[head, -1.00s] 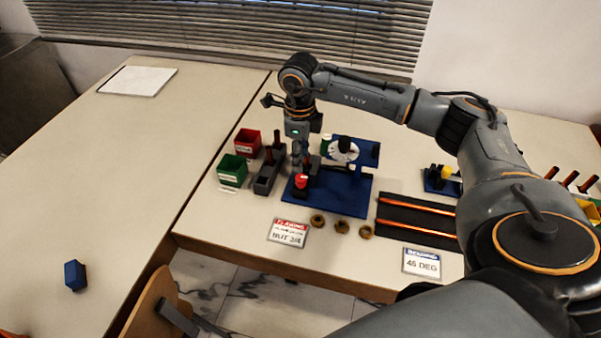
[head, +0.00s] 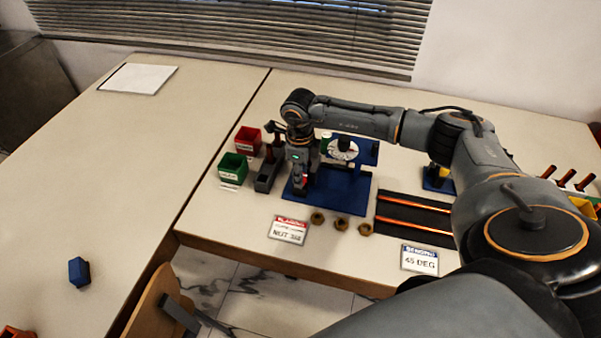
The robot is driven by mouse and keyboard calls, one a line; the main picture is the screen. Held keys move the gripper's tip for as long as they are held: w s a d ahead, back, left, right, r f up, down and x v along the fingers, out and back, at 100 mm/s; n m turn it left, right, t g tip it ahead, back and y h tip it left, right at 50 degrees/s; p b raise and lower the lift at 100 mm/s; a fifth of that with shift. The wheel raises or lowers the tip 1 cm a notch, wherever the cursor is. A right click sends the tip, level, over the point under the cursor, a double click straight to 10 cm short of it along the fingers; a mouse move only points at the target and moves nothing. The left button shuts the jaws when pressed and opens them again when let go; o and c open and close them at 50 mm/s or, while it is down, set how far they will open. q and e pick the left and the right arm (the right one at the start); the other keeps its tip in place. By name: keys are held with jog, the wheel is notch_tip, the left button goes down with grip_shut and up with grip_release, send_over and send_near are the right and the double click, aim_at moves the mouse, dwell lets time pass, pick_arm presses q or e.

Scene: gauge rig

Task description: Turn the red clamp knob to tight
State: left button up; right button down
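The blue gauge rig (head: 340,194) stands on the table, with a white dial (head: 342,149) on its upright part. The red clamp knob (head: 299,182) is at the rig's left side and is mostly hidden behind my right gripper. My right gripper (head: 300,188) points down, right at the knob. Its fingers are too small and dark to tell whether they are open or shut on the knob. My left gripper is not in view.
Red (head: 248,139) and green (head: 233,168) bins stand left of the rig beside a grey block holder (head: 266,176). Several brass nuts (head: 341,224) and a sign (head: 289,230) lie in front. The left table is mostly clear.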

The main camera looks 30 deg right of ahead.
jog(key=shift+f+m+b, duration=0.1)
jog(key=shift+m+b, duration=0.35)
jog(key=shift+m, duration=0.45)
jog(key=c, duration=1.3)
grip_release()
